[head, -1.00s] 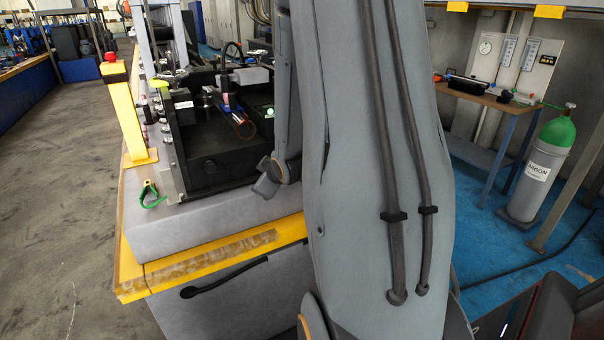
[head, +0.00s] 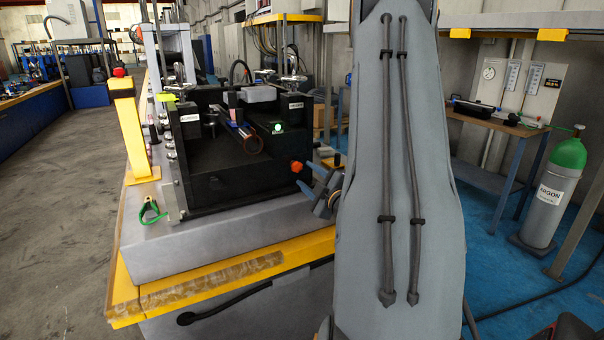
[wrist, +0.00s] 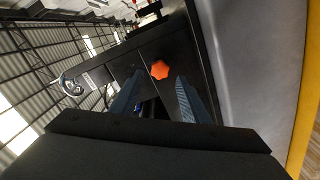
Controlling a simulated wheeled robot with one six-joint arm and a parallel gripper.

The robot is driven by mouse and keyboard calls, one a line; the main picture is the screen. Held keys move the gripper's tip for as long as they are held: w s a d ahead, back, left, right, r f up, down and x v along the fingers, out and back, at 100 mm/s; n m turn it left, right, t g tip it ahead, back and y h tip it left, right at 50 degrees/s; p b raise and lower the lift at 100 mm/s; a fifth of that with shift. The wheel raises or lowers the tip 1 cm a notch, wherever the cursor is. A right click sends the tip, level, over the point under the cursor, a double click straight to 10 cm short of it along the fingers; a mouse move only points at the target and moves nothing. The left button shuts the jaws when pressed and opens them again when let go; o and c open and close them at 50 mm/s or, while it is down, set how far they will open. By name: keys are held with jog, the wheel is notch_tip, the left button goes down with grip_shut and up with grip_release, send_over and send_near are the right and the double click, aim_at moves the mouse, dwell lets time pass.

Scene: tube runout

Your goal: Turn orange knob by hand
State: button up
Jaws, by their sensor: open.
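The orange knob (head: 297,167) sticks out at the right end of the black machine housing (head: 240,185) in the head view. In the wrist view the orange knob (wrist: 160,69) is a lobed disc on a dark panel, just beyond the fingertips and roughly between their lines. My gripper (head: 312,178) is beside the knob, to its right in the head view. Its two fingers (wrist: 158,90) are apart with nothing between them. A gap to the knob seems to remain, but I cannot tell how wide it is.
A yellow post (head: 130,130) with a red button stands left of the machine. A copper-coloured tube (head: 250,140) lies in the housing. The yellow bench edge (head: 230,265) runs in front. A green-topped argon cylinder (head: 552,190) and blue side table (head: 500,130) stand at right.

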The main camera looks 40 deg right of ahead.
aim_at(298, 168)
jog(key=shift+b+x, duration=0.35)
jog(key=shift+x, duration=2.05)
jog(key=c, duration=0.8)
